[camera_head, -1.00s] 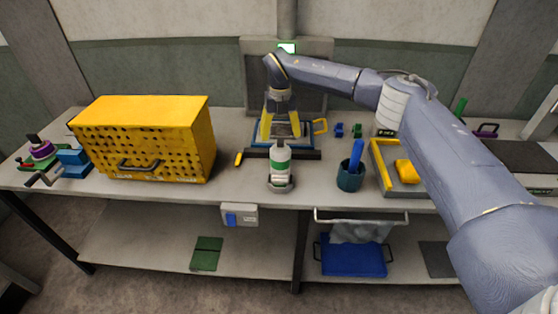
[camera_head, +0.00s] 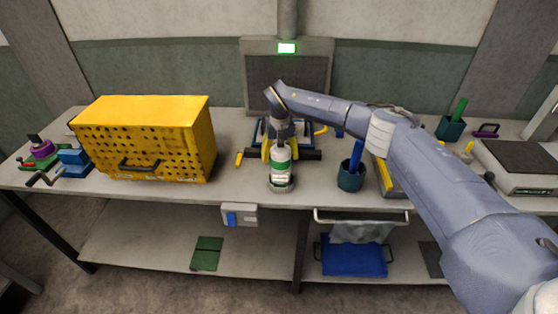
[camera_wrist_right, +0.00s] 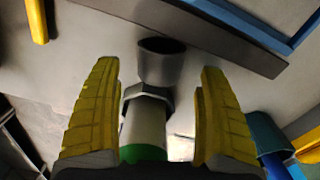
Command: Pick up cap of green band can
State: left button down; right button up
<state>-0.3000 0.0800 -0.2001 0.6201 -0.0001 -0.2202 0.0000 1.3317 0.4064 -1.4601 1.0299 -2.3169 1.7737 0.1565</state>
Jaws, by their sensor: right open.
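I cannot pick out the cap clearly. My left gripper is not in view.
A yellow perforated box (camera_head: 145,140) stands to the left. A teal cup (camera_head: 351,178) with a blue handle stands close right of the can. A dark bar (camera_head: 308,154) lies behind it. Bare bench top (camera_head: 232,185) lies left of the can.

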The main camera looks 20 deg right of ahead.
jog(key=shift+f, duration=1.35)
jog(key=shift+c, duration=0.6)
jog(key=c, duration=0.9)
jog(key=shift+o, duration=0.2)
jog(key=shift+r, duration=0.1)
